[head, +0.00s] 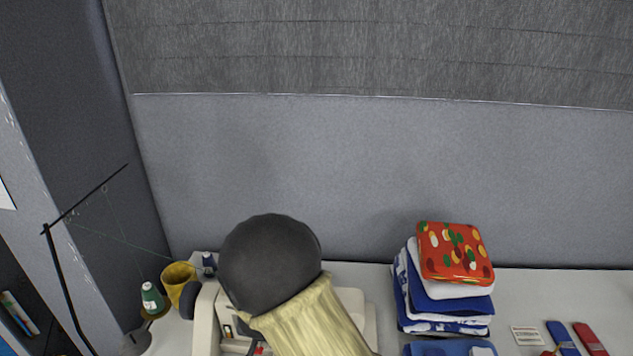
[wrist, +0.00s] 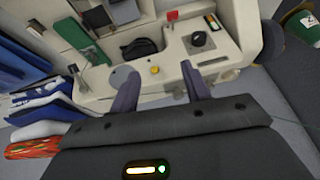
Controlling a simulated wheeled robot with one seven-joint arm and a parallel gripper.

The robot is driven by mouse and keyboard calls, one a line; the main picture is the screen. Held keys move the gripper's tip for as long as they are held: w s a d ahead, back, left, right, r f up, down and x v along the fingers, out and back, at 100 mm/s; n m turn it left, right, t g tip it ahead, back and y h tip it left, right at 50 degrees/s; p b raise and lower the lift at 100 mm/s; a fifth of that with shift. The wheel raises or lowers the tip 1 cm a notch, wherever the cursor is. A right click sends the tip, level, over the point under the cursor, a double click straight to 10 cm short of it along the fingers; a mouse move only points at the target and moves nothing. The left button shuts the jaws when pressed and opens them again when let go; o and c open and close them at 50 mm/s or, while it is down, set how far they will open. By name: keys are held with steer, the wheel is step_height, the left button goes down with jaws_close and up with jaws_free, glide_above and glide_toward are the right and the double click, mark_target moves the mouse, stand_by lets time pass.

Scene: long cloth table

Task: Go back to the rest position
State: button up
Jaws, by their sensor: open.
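My gripper (wrist: 160,78) shows in the wrist view with its two grey fingers spread apart and nothing between them. Beyond the fingers is a cream machine (wrist: 215,38) with a black knob, a yellow button and a small red part. The same machine (head: 355,305) stands on the table in the head view, partly covered by a large dark ball and a pale ribbed sleeve. My gripper does not show in the head view. I cannot tell whether the fingers touch the machine.
A folded cloth stack (head: 445,300) with a red patterned cloth (head: 455,252) on top stands right of the machine. A yellow cup (head: 178,281), a green cone (head: 152,299) and a thin pole (head: 60,265) are at left. Blue (head: 562,338) and red (head: 590,339) items lie far right.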

steer(key=s+d+r+g+b, duration=0.1)
steer(key=s+d, duration=0.3)
steer(key=d, duration=0.5)
steer(key=s+d+r+g+b, duration=0.1)
steer(key=s+d+r+b, duration=0.1)
steer(key=d, duration=0.7)
steer(key=s+d+r+b, duration=0.2)
steer(key=s+d+r, duration=0.2)
steer(key=s+d, duration=0.3)
steer(key=d, duration=0.2)
steer(key=shift+d+n+g+h, duration=0.35)
steer(key=shift+n+g+h, duration=0.05)
steer(key=shift+a, duration=0.1)
